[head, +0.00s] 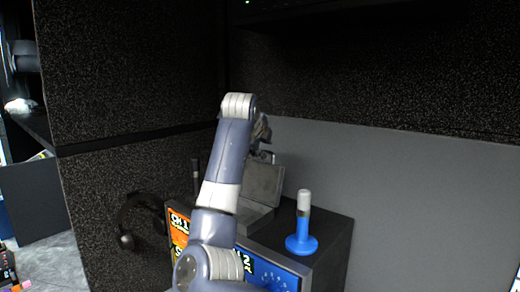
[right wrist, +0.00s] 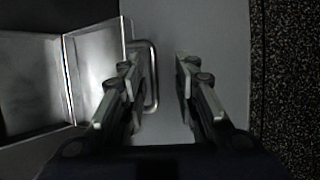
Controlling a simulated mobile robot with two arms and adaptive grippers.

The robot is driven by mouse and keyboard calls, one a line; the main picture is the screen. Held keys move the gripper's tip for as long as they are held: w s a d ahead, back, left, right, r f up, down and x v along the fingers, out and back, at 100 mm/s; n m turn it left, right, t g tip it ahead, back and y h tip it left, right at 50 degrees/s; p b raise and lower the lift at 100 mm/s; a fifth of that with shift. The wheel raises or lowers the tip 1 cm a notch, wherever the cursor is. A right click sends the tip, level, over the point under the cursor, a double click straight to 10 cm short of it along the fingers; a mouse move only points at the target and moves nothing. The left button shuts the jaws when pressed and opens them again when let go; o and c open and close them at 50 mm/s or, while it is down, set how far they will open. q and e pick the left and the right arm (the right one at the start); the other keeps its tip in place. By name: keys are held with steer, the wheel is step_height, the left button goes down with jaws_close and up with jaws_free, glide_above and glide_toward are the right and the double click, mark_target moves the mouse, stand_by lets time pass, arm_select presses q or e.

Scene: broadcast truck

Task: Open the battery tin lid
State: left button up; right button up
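The battery tin is a grey metal box on a dark cabinet; in the head view its lid (head: 264,181) stands raised at the back, and its base (head: 254,218) is partly hidden by my right arm. In the right wrist view the lid (right wrist: 97,72) is hinged up beside the open tin interior (right wrist: 30,85). The lid's wire handle (right wrist: 152,80) sticks out on the right, close to the left finger. My right gripper (right wrist: 158,64) is open, its fingers apart with nothing clamped between them. My left gripper is not in view.
A blue-based stand with a pale top (head: 301,238) is on the cabinet (head: 325,247), right of the tin. A headset-like dark band (head: 135,215) hangs at the left. A grey wall panel (head: 400,190) rises close behind the tin.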

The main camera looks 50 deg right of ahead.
steer(key=shift+a+f, duration=0.15)
steer(key=v, duration=1.2)
stand_by(0.3)
